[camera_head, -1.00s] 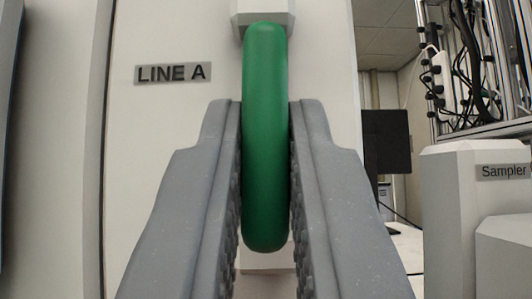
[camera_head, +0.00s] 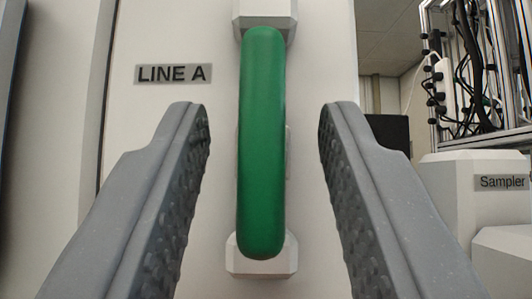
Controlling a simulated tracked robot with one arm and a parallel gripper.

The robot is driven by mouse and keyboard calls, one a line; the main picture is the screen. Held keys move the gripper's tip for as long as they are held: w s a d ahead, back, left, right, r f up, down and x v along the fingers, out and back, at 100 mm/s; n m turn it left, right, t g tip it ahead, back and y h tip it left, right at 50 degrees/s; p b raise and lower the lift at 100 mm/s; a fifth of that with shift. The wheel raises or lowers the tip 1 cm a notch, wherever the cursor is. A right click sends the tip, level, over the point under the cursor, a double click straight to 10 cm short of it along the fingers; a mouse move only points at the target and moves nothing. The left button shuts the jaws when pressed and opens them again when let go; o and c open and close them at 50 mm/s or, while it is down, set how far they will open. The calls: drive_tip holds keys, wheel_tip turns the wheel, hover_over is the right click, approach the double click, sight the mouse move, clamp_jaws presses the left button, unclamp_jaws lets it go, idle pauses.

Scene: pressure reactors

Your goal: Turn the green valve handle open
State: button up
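The green valve handle (camera_head: 262,145) stands upright in the middle of the head camera view, on a pale valve body on the white panel. Its mount shows above (camera_head: 265,14) and below it. My gripper (camera_head: 262,112) is open, with one grey finger on each side of the handle. There is a clear gap between each finger and the handle, so neither finger touches it. The ridged inner pads of both fingers show.
A "LINE A" label (camera_head: 174,74) is on the white panel (camera_head: 160,120) left of the handle. At right stand a white "Sampler" unit (camera_head: 465,200), a dark monitor (camera_head: 390,132) and a metal rack with cables (camera_head: 475,70).

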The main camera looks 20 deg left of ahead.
drive_tip(key=v, duration=1.3)
drive_tip(key=shift+s+f, duration=0.2)
drive_tip(key=shift+f, duration=0.15)
drive_tip(key=shift+d, duration=0.1)
